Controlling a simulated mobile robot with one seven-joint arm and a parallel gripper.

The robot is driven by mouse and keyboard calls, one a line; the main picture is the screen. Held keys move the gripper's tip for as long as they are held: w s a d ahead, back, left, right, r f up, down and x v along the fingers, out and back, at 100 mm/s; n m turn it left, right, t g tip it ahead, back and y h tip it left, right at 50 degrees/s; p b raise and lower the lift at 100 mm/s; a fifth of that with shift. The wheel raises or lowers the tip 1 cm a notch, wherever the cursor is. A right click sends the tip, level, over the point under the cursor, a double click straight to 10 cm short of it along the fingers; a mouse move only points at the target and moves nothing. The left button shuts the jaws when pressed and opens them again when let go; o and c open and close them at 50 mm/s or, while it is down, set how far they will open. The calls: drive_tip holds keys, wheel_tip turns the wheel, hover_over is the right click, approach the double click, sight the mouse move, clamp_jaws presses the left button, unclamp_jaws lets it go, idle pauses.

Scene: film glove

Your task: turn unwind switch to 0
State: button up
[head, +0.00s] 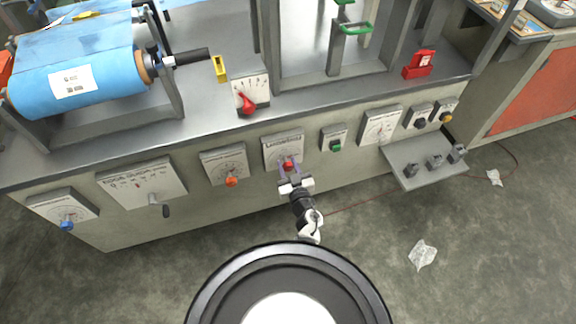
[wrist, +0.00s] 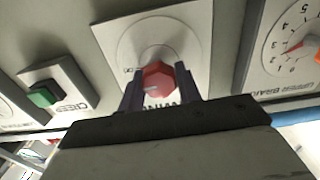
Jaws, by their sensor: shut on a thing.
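The unwind switch is a red knob (head: 288,165) on a pale square plate (head: 283,146) on the machine's front panel. In the wrist view the red knob (wrist: 158,79) sits between the two dark fingers of my gripper (wrist: 160,86), which are closed on its sides. Part of the plate's lettering shows behind the fingers. The fingers and knob hide much of the dial, so I cannot tell which mark the knob points to. The head view also shows my gripper (head: 290,172) at the knob, coming from below.
An orange-knob plate (head: 224,166) is left of the switch. A green button (head: 335,145) is to its right and shows in the wrist view (wrist: 43,95). A red-pointer dial (head: 250,95) stands above. A grey shelf (head: 405,165) juts out at right. Papers lie on the floor.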

drive_tip(key=n, duration=0.4)
drive_tip(key=shift+a, duration=0.1)
drive_tip(key=n, duration=0.4)
drive_tip(key=shift+f+n, duration=0.1)
drive_tip(key=shift+n, duration=0.3)
drive_tip(key=n+b, duration=0.2)
drive_tip(key=n, duration=0.3)
drive_tip(key=shift+f, duration=0.1)
drive_tip(key=shift+n+b, duration=0.5)
drive_tip(key=shift+n, duration=1.3)
drive_tip(key=o, duration=1)
drive_tip(key=shift+c, duration=0.2)
drive_tip(key=shift+s, duration=0.15)
